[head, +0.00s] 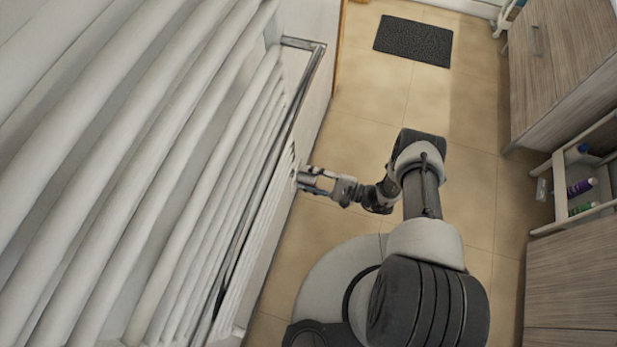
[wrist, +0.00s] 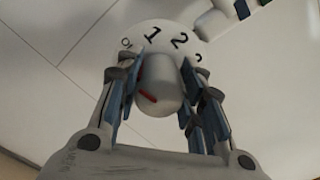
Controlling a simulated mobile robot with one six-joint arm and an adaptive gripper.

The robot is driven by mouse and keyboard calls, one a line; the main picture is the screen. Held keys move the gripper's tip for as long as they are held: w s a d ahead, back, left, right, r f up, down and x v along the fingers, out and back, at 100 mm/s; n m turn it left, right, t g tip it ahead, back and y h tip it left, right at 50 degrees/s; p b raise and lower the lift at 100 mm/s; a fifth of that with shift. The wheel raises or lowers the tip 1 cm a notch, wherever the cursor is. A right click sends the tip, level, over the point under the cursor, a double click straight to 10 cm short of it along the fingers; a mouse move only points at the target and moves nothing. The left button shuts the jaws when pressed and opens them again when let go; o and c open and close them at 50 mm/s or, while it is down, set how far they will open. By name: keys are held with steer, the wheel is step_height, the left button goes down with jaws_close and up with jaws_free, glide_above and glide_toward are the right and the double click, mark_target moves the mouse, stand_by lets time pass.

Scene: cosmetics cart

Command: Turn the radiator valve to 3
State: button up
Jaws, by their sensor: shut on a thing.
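The radiator valve fills the upper middle of the wrist view, with a white round knob (wrist: 160,82) in front of a white dial (wrist: 166,38). The dial shows a 0-like mark, 1, 2 and part of another number at the right, partly hidden by a finger. A red pointer mark (wrist: 148,98) on the knob faces the lower left. My gripper (wrist: 158,90) is shut on the knob, with a finger on each side. In the head view my gripper (head: 303,177) reaches left to the radiator's side, and the valve is too small to read there.
A white radiator (head: 150,130) with slanted tubes fills the left of the head view. A dark mat (head: 413,41) lies on the tiled floor. A cart (head: 580,175) with bottles and wooden cabinets (head: 560,60) stand at the right. The floor between is clear.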

steer(key=shift+m, duration=0.5)
steer(key=m, duration=0.4)
steer(key=shift+m, duration=0.3)
steer(key=m, duration=0.6)
steer(key=shift+w+d, duration=0.1)
steer(key=shift+w, duration=0.05)
steer(key=m, duration=0.6)
steer(key=shift+w+m, duration=0.1)
steer(key=shift+m, duration=0.3)
steer(key=m, duration=0.5)
steer(key=shift+f, duration=0.15)
steer(key=shift+m, duration=0.4)
steer(key=o, duration=1.1)
steer(key=shift+c, duration=0.2)
